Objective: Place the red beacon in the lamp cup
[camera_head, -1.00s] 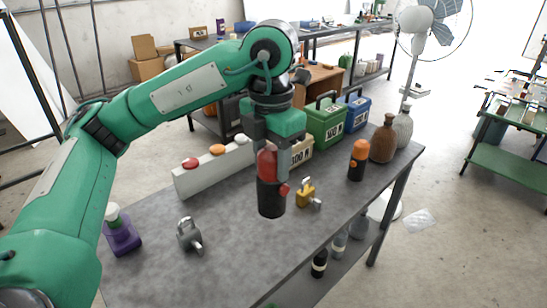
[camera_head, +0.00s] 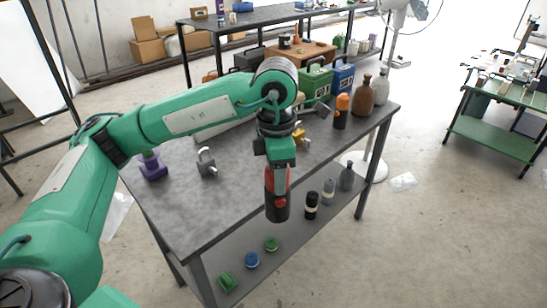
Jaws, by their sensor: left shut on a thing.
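My left gripper (camera_head: 280,168) is shut on the red beacon (camera_head: 281,183), which has a black lower part with a red knob. The beacon hangs upright in front of the table's near edge in the picture, overlapping the lower shelf behind it. The gripper hides part of its top. I cannot pick out the lamp cup for certain. The white block with coloured caps is mostly hidden behind my left arm. My right gripper is not in view.
On the grey table (camera_head: 225,205) stand a grey padlock (camera_head: 207,164), purple bottle (camera_head: 152,168), brass padlock (camera_head: 301,138), orange-and-black beacon (camera_head: 342,110), brown bottle (camera_head: 364,96) and green case (camera_head: 316,82). A black bottle (camera_head: 311,206) and other items are on the lower shelf.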

